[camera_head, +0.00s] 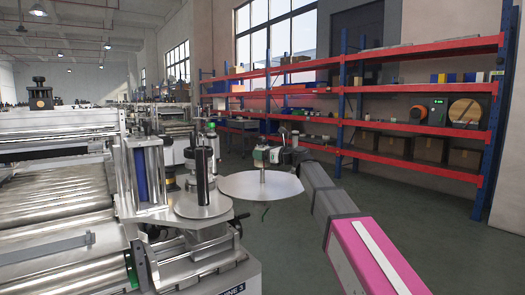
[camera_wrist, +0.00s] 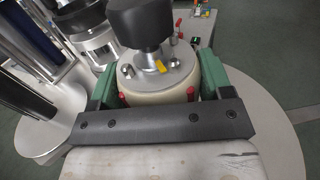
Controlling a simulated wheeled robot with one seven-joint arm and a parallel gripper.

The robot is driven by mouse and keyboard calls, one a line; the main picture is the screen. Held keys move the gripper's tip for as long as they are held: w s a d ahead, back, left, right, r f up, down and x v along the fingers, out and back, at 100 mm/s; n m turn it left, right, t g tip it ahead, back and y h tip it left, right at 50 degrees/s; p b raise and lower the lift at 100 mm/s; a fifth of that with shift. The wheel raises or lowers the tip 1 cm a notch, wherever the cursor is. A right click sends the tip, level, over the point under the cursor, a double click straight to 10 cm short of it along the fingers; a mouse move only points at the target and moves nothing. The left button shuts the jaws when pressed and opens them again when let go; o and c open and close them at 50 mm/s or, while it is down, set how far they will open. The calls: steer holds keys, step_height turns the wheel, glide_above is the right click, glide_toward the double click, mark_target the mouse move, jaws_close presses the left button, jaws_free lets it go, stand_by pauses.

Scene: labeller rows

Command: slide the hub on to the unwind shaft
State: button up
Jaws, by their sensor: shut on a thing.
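My gripper (camera_wrist: 160,88) is shut on the hub (camera_wrist: 150,98), a cream round body with red pins, a black knob on top and a wide grey disc below. Its green fingers press on both sides. In the head view my gripper (camera_head: 268,156) holds the hub's disc (camera_head: 262,187) level in the air. The unwind shaft (camera_head: 203,178) is a dark upright cylinder on a round grey plate (camera_head: 200,206), left of the hub. The shaft (camera_wrist: 22,88) also shows at the left in the wrist view. The hub is off the shaft; its underside is hidden.
A post with a blue cylinder (camera_head: 142,175) stands left of the shaft on the machine. The machine's rollers (camera_head: 55,205) fill the left. Red and blue shelving (camera_head: 410,90) with boxes stands along the right wall. The floor (camera_head: 465,240) between is clear.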

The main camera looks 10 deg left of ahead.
mark_target(263, 170)
steer(key=shift+f, duration=3.75)
stand_by(1.8)
steer(key=o, duration=1.2)
steer(key=shift+c, duration=0.2)
steer(key=shift+d, duration=0.1)
